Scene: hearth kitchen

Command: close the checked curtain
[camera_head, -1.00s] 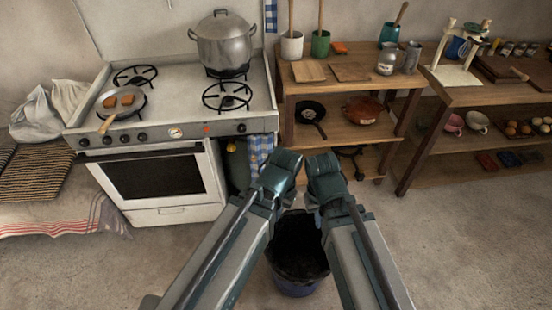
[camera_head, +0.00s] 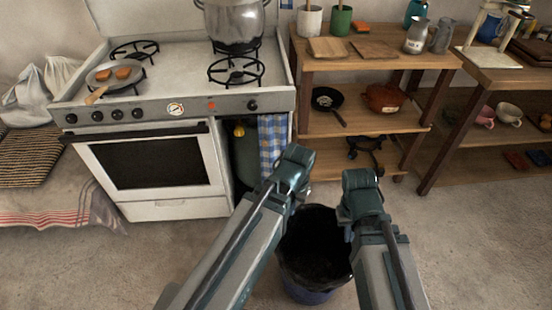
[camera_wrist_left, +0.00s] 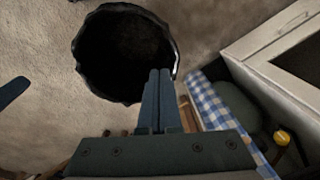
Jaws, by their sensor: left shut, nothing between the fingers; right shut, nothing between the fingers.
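The blue-and-white checked curtain (camera_head: 273,143) hangs bunched at the right side of the open bay beside the oven. A dark green gas cylinder (camera_head: 244,160) with a yellow knob shows in the uncovered part of the bay. The curtain also shows in the left wrist view (camera_wrist_left: 216,107), right of the fingers. My left gripper (camera_head: 299,158) is shut and empty, in front of the curtain and a little right of it, apparently not touching. My right gripper (camera_head: 360,180) is shut and empty, farther right. The left fingers (camera_wrist_left: 157,88) are together in the left wrist view.
A dark bin (camera_head: 316,285) stands on the floor below and between my arms. The white stove (camera_head: 155,170) is left of the curtain, with a pot (camera_head: 235,22) and a pan (camera_head: 115,78) on top. Wooden shelves (camera_head: 365,122) stand to the right.

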